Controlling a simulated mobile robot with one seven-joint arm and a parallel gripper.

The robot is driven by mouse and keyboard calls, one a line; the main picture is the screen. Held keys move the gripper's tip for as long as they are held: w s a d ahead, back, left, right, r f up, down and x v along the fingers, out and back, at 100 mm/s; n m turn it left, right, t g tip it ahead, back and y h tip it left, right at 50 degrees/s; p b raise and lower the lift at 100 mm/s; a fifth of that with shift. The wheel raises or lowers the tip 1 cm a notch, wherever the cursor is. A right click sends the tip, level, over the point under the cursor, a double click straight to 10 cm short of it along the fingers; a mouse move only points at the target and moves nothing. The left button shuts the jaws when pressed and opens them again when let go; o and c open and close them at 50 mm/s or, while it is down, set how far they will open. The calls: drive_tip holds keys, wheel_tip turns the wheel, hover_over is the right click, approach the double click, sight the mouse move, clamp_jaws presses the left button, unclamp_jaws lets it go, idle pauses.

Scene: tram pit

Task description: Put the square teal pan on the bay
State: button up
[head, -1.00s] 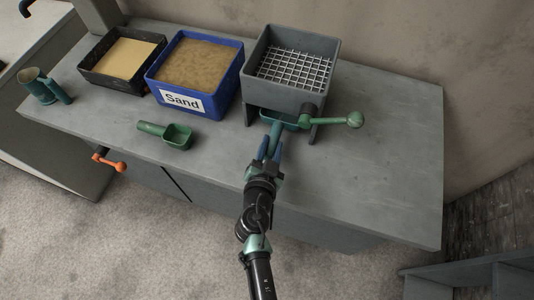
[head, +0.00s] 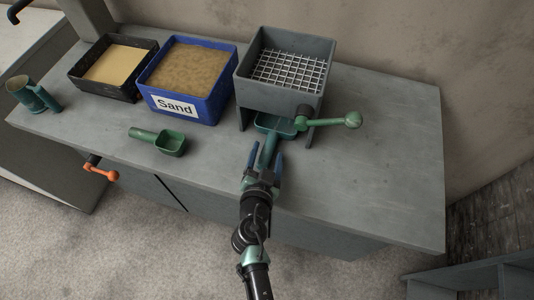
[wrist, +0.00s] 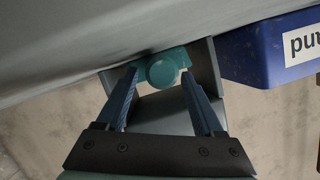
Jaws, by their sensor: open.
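The square teal pan (head: 276,124) sits under the grey sieve box, between its legs, with its handle pointing toward me. In the wrist view the round end of its teal handle (wrist: 162,72) shows near the fingertips. My gripper (head: 264,156) is open in front of the sieve box, one blue finger on each side of the handle. In the wrist view the fingers (wrist: 160,90) stand apart, and I cannot tell whether they touch the handle. The bay, the space under the sieve box (head: 242,115), holds the pan and is partly hidden.
The sieve box has a metal grid and a green crank (head: 340,120) sticking out right. A blue sand bin (head: 178,112), a black tray (head: 104,91), a green scoop (head: 170,143) and a green mug (head: 33,94) stand left. The right counter (head: 390,170) is clear.

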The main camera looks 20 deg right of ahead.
drive_tip(key=shift+s, duration=0.1)
drive_tip(key=shift+s+a, duration=0.2)
drive_tip(key=shift+s, duration=0.05)
drive_tip(key=b+v, duration=0.3)
drive_tip(key=v, duration=0.9)
drive_tip(key=shift+r, duration=0.2)
idle(0.6)
